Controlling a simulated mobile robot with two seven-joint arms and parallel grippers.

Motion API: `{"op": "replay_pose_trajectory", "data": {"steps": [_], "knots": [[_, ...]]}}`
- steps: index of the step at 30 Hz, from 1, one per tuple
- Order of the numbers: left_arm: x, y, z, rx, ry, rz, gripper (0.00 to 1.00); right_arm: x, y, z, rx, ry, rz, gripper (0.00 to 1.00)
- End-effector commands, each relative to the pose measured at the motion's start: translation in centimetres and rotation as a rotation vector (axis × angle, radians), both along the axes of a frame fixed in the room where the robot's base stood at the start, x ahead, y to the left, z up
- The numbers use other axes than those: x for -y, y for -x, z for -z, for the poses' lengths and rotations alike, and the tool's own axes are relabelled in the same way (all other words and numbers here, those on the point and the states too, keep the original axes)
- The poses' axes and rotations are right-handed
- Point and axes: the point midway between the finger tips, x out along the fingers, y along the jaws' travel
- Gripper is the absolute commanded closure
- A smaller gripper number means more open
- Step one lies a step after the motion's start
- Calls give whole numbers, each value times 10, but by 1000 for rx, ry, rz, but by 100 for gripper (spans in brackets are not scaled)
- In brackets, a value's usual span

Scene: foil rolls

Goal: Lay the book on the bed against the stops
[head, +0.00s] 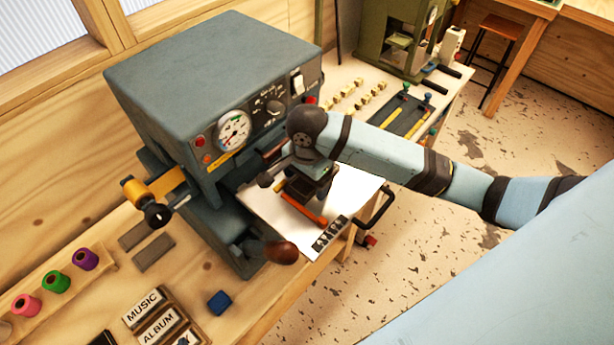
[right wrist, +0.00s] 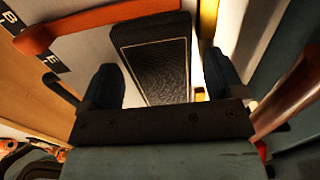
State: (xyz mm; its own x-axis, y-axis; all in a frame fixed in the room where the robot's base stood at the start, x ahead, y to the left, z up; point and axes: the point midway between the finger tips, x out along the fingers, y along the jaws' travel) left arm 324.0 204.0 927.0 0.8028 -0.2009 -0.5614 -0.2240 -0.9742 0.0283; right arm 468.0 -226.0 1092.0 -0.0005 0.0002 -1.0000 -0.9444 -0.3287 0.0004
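The book is a dark, textured slab with a thin gold border (right wrist: 155,60) in the right wrist view. It lies over the white bed (head: 345,190) of the grey press (head: 215,80). My right gripper (head: 303,190) is low over the bed. Its two fingers stand apart on either side of the book, the left one close to its edge, with a gap at the right one. An orange bar (head: 308,213), seemingly a stop, passes at the book's far end in the wrist view; contact is unclear. A yellow bar (right wrist: 208,18) lies right of the book. In the head view, my gripper mostly hides the book. My left gripper is out of view.
A black lettered strip (head: 328,233) lies on the bed's front edge. A handle with a brown knob (head: 281,252) is at the press's front. Title blocks (head: 145,308), a blue cube (head: 219,301) and coloured foil rolls (head: 56,281) are on the bench at left.

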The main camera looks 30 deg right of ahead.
Motion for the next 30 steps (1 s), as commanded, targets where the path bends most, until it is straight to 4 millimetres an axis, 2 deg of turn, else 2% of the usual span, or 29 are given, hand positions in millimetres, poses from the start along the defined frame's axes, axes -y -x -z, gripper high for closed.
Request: {"op": "replay_pose_trajectory", "data": {"steps": [11,14,17,21,30], "knots": [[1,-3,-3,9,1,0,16,0,-1,-7,3,0,0,12],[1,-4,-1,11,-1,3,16,0,-1,-20,4,-1,1,12],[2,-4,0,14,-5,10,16,-1,-1,-41,6,-2,0,12],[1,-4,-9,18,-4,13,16,1,-1,-79,7,3,-1,12],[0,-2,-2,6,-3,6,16,0,-1,-116,3,1,-1,12]]}}
